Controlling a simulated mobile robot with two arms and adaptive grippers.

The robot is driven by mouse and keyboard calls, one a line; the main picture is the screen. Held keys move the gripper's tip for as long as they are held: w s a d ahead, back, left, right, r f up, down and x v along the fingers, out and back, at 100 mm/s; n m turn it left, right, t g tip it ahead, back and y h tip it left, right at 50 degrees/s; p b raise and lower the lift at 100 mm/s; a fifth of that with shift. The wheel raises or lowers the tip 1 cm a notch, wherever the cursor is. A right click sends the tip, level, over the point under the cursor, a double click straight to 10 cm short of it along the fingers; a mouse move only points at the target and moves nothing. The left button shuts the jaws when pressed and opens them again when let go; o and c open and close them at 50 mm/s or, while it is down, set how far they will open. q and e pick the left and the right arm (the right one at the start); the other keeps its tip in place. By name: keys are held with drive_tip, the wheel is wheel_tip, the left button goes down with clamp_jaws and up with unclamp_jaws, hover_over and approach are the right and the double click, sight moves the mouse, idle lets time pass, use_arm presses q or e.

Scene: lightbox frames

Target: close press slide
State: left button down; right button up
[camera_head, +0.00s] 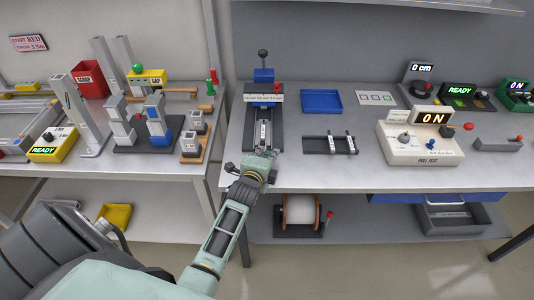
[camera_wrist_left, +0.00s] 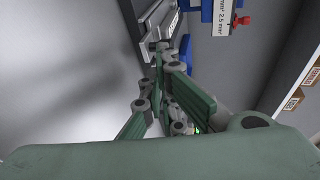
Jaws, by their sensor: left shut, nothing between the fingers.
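The press (camera_head: 250,132) stands on the right-hand bench, with a dark base, a blue upper block (camera_head: 264,75) and a black-knobbed lever on top. A pale labelled strip (camera_head: 264,98) crosses it, and a narrow metal slide (camera_head: 263,130) runs from there toward the front edge. My left gripper (camera_head: 266,153) is at the front end of the press, shut and empty. Its fingers partly hide that end, and I cannot tell whether they touch the slide. In the left wrist view, the gripper (camera_wrist_left: 165,85) shows beside grey metal press parts (camera_wrist_left: 152,22). My right gripper is not in view.
A blue tray (camera_head: 321,101), a dark rack (camera_head: 321,144) and a white pull tester (camera_head: 421,148) reading ON stand right of the press. A gap separates this bench from the left bench. Bare bench lies in front of the rack.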

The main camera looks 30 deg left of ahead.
sight(267, 142)
use_arm(q)
drive_tip(key=w+a+b, duration=0.1)
drive_tip(key=w, duration=0.1)
drive_tip(key=w+a+b, duration=0.1)
drive_tip(key=w+a, duration=0.1)
drive_tip(key=w+a+b, duration=0.1)
drive_tip(key=w, duration=0.2)
drive_tip(key=shift+a+f, duration=0.15)
drive_tip(key=shift+f, duration=0.05)
drive_tip(key=shift+a+r, duration=0.1)
drive_tip(key=shift+r, duration=0.2)
drive_tip(key=shift+s, duration=0.1)
